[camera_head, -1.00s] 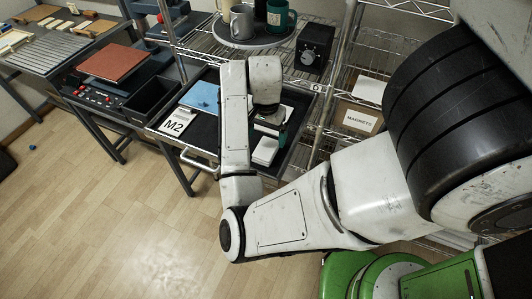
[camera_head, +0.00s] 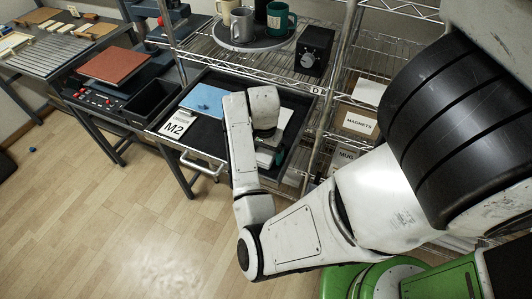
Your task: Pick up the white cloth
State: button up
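An open dark drawer (camera_head: 204,139) holds a blue cloth (camera_head: 203,99) on its left side. On its right side, a pale piece (camera_head: 286,116) that may be the white cloth shows just past my wrist. Another pale patch (camera_head: 265,159) shows below my gripper, mostly covered by my arm; I cannot tell whether it is cloth. My gripper (camera_head: 271,146) points down over the right part of the drawer. Its fingers are small and largely hidden by my wrist, so I cannot see whether they are open or hold anything.
An M2 card (camera_head: 176,125) lies at the drawer's left front. Above, a wire shelf bears mugs on a round tray (camera_head: 253,43) and a black box with a dial (camera_head: 314,50). Labelled boxes (camera_head: 357,121) stand to the right. The floor in front is clear.

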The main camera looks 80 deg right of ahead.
jog(key=c, duration=1.1)
jog(key=shift+r, duration=0.15)
jog(key=shift+r, duration=0.6)
jog(key=s+a+r, duration=0.3)
jog(key=r, duration=0.1)
jog(key=s+a+r, duration=0.3)
jog(key=s+a+r+p, duration=0.1)
jog(key=s+a+r, duration=0.2)
jog(key=a+r, duration=0.1)
jog(key=shift+s+r, duration=0.3)
jog(key=shift+s, duration=0.05)
